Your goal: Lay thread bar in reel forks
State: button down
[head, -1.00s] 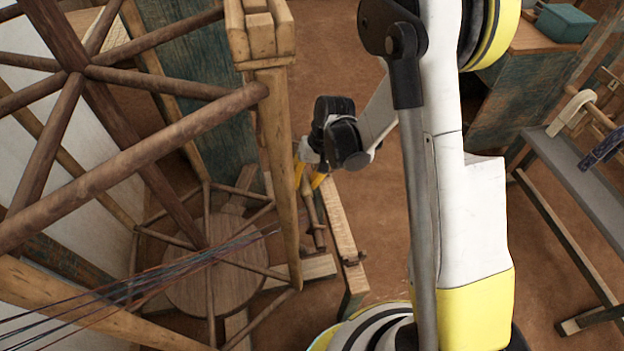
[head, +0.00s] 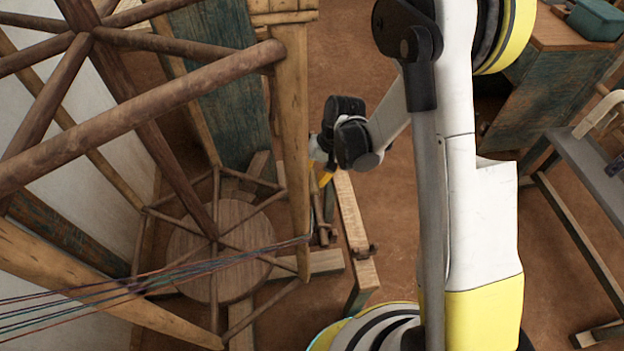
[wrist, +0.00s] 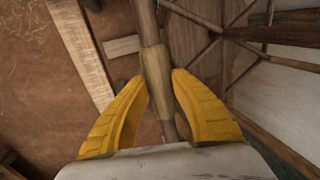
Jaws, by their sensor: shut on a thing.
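My gripper (head: 324,179) hangs beside the wooden post, partly hidden by its own wrist in the head view. In the wrist view its yellow fingers (wrist: 160,88) are shut on the thread bar (wrist: 155,62), a round wooden rod with a paler thicker section. Part of the bar (head: 320,216) also shows below the gripper in the head view, running steeply downward. Coloured threads (head: 190,268) stretch from the lower left towards the bar; their join is too small to tell. The spoked wooden reel (head: 130,125) stands at left. I cannot make out its forks clearly.
A wooden post (head: 293,150) stands close left of my gripper. A round wooden disc (head: 205,250) and thin spokes lie low behind the threads. A narrow plank (head: 352,225) stands right of the bar. A grey bench (head: 590,165) is far right; brown floor between is open.

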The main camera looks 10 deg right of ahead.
jog(key=c, duration=1.1)
grip_release()
jog(key=v, duration=1.2)
